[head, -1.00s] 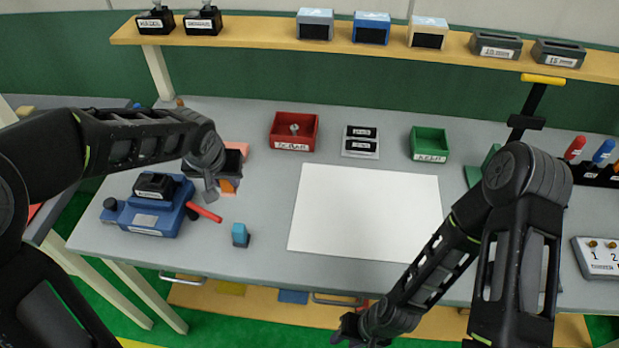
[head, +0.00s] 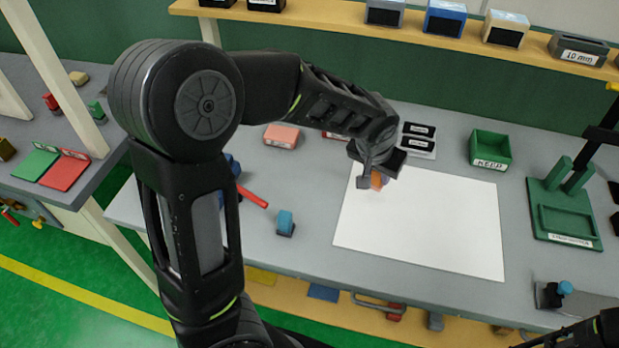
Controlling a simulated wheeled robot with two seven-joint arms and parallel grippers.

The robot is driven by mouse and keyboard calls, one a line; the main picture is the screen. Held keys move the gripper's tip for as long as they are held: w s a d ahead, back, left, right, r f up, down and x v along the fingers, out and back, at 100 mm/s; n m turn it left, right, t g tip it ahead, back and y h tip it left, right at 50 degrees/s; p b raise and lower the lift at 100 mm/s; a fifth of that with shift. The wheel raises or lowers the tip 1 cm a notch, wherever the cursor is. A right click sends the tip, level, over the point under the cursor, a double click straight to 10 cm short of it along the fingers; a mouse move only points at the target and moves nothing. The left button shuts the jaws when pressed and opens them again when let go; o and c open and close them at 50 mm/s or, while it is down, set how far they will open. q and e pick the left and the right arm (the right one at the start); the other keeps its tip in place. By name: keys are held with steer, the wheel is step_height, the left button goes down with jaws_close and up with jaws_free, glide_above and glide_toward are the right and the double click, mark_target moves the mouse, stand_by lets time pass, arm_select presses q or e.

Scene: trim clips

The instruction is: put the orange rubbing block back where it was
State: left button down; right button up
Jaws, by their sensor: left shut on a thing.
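The orange rubbing block (head: 377,181) is in the jaws of my left gripper (head: 371,180), mostly hidden by the fingers. It shows over the upper left part of the white sheet (head: 425,225); I cannot tell its height above it. My right arm shows only at the bottom right corner, where its gripper (head: 535,341) is cut off and its jaws cannot be made out.
A salmon block (head: 282,136) lies left of the held block. The green KEEP bin (head: 490,149) and a green stand (head: 567,212) are at right. My left arm hides the blue machine and the red bin.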

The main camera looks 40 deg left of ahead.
arm_select(q)
steer(key=s+a+r+n+b, duration=0.2)
steer(key=a, duration=0.6)
steer(key=s+a+r+n+y+b, duration=0.1)
steer(key=s+a+r+b, duration=0.1)
steer(key=a, duration=0.7)
steer(key=shift+s+r+n+b, duration=0.2)
steer(key=shift+r+n+b, duration=0.2)
steer(key=shift+r+b, duration=0.3)
steer(key=shift+a, duration=0.1)
steer(key=shift+y, duration=0.3)
step_height(320, 180, down, 6)
steer(key=shift+f+p, duration=0.1)
steer(key=shift+p, duration=0.3)
step_height(320, 180, down, 3)
steer(key=shift+f, duration=0.4)
